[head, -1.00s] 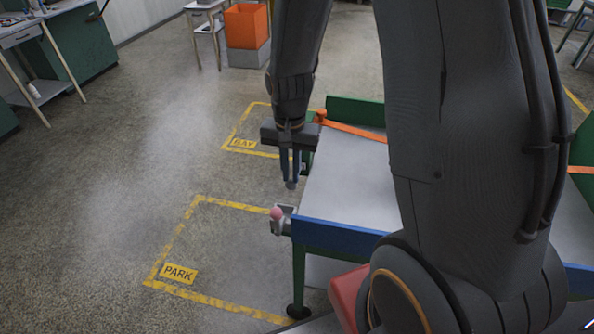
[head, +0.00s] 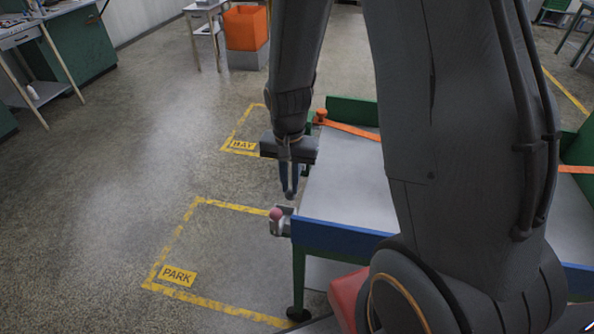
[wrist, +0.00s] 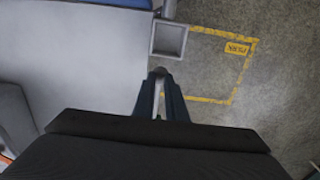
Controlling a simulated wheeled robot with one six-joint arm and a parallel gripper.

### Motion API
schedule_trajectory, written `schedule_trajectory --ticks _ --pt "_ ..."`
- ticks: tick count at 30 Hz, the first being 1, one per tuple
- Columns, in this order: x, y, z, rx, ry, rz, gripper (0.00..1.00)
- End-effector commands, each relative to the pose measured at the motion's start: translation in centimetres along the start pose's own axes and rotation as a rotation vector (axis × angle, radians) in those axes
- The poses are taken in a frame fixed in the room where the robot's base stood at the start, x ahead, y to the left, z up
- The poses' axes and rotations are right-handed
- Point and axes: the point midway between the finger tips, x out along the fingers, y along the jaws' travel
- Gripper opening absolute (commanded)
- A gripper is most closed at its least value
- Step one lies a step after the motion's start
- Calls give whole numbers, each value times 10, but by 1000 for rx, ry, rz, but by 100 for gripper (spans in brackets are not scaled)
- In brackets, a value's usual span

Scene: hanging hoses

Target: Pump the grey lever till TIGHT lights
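The bed (head: 340,185) has a light grey top, a blue front edge and green ends, and also fills the left of the wrist view (wrist: 80,60). A small grey bracket (head: 287,228) with a pink ball (head: 275,213) sits at its near left corner. In the wrist view a grey square-rimmed part (wrist: 169,39) lies just beyond the fingertips. I cannot make out a distinct lever or a lit TIGHT sign.
An orange strap (head: 350,130) crosses the bed from an orange knob (head: 320,115). Yellow floor outlines marked PARK (head: 178,276) and BAY (head: 243,145) lie left of it. The floor at left is open. An orange bin (head: 246,27) stands at the back.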

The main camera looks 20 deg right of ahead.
Motion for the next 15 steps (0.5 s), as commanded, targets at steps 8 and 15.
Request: schedule_trajectory --ticks 8,15 --pt "0 0 0 0 -1 1 11" --pt "12 0 0 0 -1 1 11"
